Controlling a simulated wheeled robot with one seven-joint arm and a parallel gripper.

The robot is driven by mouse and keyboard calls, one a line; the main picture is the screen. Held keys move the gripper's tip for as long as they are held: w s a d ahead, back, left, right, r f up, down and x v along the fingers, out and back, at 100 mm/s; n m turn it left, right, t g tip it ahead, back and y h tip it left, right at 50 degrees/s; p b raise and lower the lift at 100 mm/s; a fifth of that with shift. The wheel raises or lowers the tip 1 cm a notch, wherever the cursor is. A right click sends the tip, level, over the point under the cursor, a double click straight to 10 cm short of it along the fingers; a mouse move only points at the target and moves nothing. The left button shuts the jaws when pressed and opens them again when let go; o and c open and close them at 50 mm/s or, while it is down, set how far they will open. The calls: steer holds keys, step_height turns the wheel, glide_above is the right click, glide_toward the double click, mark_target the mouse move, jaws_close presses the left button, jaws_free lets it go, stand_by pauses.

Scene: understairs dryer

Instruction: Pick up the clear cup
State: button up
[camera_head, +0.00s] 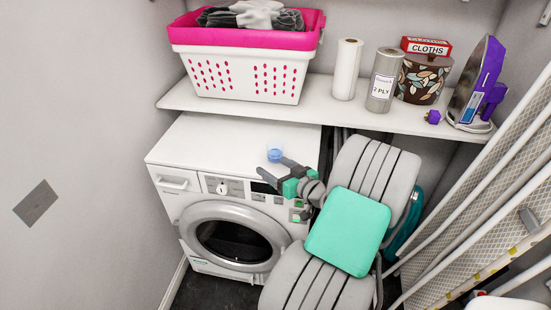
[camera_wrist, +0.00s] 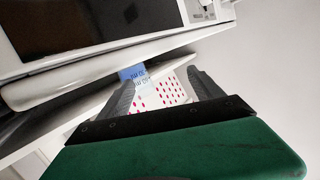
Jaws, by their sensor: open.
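A small, translucent bluish cup (camera_head: 275,154) stands on the white top of the dryer, near its front right part. It also shows in the wrist view as a pale blue shape (camera_wrist: 132,74) with blurred lettering, close to the left finger's tip. My gripper (camera_head: 271,166) is open and empty at the dryer's front edge, with its fingers pointing toward the cup. In the wrist view my gripper (camera_wrist: 160,78) has its two dark fingers wide apart, and the cup appears beyond the left one. I cannot tell whether finger and cup touch.
The white dryer (camera_head: 215,140) has clear room on its top left. Above and behind it, a shelf (camera_head: 225,107) holds a pink-and-white basket (camera_head: 245,75), paper rolls (camera_head: 383,80), a patterned pot (camera_head: 420,80) and a purple iron (camera_head: 478,85). Ironing boards (camera_head: 490,190) lean at right.

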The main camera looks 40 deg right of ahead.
mark_target(275, 153)
steer(key=shift+h, duration=0.7)
steer(key=d, duration=0.4)
steer(key=shift+s+d+f, duration=0.15)
steer(key=shift+s+f, duration=0.05)
steer(key=shift+f, duration=0.15)
steer(key=p+x, duration=0.1)
steer(key=x, duration=0.6)
steer(key=shift+w+d+r+p, duration=0.1)
steer(key=shift+r+p, duration=0.1)
steer(key=shift+p, duration=0.15)
steer(key=shift+c, duration=0.6)
steer(key=c, duration=1.4)
